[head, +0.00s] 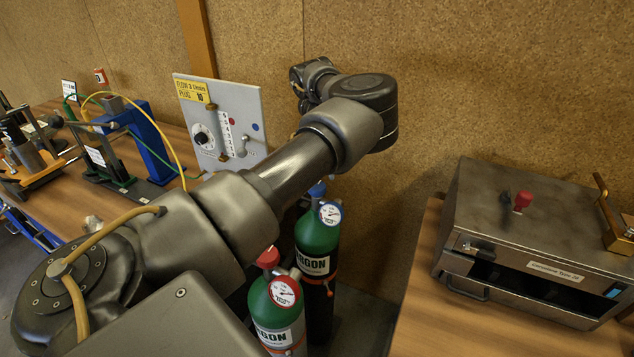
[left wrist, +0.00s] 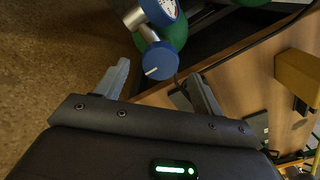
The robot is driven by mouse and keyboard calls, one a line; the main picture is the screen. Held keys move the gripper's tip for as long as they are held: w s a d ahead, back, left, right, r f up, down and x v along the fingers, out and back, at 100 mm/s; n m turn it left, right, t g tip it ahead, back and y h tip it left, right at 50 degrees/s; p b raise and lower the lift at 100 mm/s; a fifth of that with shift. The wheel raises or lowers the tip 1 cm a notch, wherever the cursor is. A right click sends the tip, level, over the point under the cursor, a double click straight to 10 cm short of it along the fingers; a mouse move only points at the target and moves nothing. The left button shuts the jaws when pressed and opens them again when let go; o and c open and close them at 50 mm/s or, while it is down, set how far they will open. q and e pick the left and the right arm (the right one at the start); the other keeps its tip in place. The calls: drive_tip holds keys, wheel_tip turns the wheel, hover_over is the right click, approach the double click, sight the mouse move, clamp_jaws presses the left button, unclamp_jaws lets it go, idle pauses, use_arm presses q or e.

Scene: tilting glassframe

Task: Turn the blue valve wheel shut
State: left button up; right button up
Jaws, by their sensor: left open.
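The blue valve wheel (head: 317,189) sits on top of the rear green argon cylinder (head: 316,237), beside a blue-rimmed gauge (head: 330,214). In the left wrist view the blue wheel (left wrist: 160,62) has a white line on its face and appears between the fingertips, slightly beyond them. My left gripper (left wrist: 159,69) is open, a finger on either side of the wheel in the picture, with no contact visible. In the head view my left arm hides the gripper. My right gripper is in neither view.
A second argon cylinder (head: 277,315) with a red wheel (head: 268,257) stands in front, close by. A panel (head: 245,105) with a flow label stands behind my arm. A metal box (head: 540,240) is on the right table. The left bench (head: 70,205) carries equipment.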

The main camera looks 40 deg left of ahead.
use_arm(q)
wheel_tip(320, 180, up, 8)
drive_tip(key=b, duration=0.1)
idle(0.4)
drive_tip(key=shift+s, duration=0.1)
